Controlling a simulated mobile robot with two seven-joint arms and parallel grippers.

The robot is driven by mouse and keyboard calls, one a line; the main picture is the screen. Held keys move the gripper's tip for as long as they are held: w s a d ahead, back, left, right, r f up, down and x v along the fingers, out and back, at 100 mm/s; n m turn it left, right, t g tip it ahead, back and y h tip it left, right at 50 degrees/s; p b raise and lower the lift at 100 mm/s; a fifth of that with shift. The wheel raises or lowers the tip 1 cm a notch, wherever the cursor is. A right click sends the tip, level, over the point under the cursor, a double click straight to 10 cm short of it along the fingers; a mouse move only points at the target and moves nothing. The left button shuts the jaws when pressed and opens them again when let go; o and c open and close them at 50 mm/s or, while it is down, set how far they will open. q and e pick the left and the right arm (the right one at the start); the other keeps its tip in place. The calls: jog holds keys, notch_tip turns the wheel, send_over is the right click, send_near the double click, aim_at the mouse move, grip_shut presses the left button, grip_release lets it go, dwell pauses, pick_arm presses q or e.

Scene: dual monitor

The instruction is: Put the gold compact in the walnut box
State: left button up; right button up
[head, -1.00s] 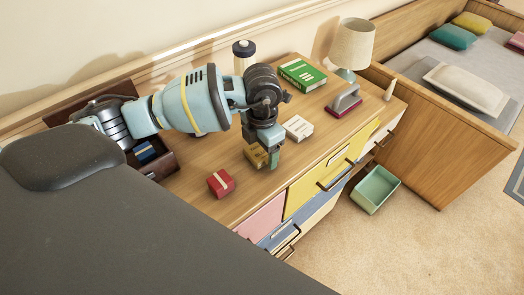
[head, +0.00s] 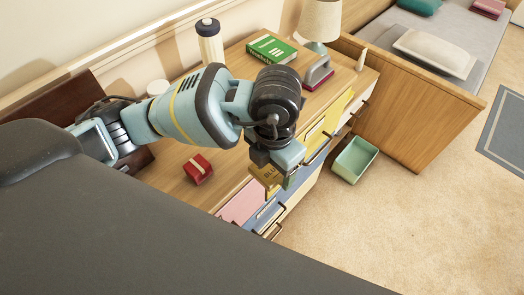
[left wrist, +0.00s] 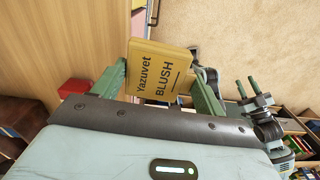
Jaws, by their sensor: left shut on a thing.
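The gold compact (head: 266,173) is a flat gold box, lettered "Yazuvet BLUSH" in the left wrist view (left wrist: 157,73). My left gripper (head: 279,180) is shut on it, with one green finger on each side, and holds it near the dresser's front edge. The walnut box shows its dark open lid (head: 62,100) at the left of the dresser in the head view. My arm hides most of its inside. Dark brown wood shows at the left of the wrist view (left wrist: 22,118). My right gripper (left wrist: 246,85) shows there too, its two fingers apart and empty.
A red box (head: 198,169) sits on the dresser top (head: 190,200) between walnut box and gold compact. A green bin (head: 355,159) is on the floor.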

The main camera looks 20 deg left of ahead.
pick_arm(q)
jog(key=shift+s+d, duration=0.25)
jog(key=shift+d, duration=0.15)
